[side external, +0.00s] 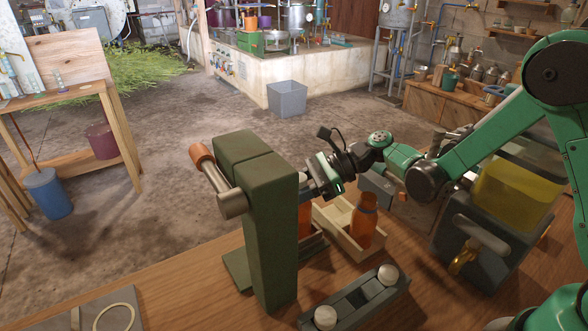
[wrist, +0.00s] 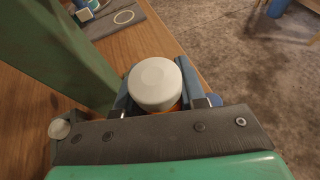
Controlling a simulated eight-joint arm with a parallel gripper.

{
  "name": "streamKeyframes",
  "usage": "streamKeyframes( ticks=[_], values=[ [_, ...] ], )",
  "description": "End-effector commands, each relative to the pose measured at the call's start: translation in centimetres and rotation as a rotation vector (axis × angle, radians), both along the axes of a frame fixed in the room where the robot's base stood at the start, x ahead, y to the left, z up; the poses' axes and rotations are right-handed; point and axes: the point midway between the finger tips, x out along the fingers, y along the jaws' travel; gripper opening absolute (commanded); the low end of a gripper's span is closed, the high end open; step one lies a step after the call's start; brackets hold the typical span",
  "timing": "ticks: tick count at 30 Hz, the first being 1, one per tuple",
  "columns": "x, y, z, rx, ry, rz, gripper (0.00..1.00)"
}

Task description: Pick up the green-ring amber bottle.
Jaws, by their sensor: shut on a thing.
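My gripper (side external: 314,184) is beside the green press in the side external view, its fingers partly hidden. In the wrist view my gripper (wrist: 160,98) is shut on a bottle with a round white cap (wrist: 155,82), one finger on each side. A little amber shows beneath the cap. In the side external view this amber bottle (side external: 304,218) is partly hidden behind the press, and I cannot see whether its base touches anything. No green ring can be made out on it. Another amber bottle (side external: 363,221) stands upright in a pale wooden crate (side external: 349,245) to the right.
The tall green press (side external: 267,225) with its lever stands close to my gripper, on the left. A grey rack with white knobs (side external: 357,300) lies in front of the crate. A tank with yellow liquid (side external: 514,195) stands at the right. Bare wooden table (side external: 200,297) shows at front left.

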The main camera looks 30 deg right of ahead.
Motion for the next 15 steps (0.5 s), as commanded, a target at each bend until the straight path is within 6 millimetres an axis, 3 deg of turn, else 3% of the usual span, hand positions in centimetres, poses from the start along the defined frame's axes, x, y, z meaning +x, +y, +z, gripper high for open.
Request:
streamKeyframes(
  ticks=[8, 15],
  values=[
    [0.0, 0.0, 0.4, 0.0, 0.0, 0.0, 0.0],
    [0.0, 0.0, 2.0, 0.0, 0.0, 0.0, 0.0]
  ],
)
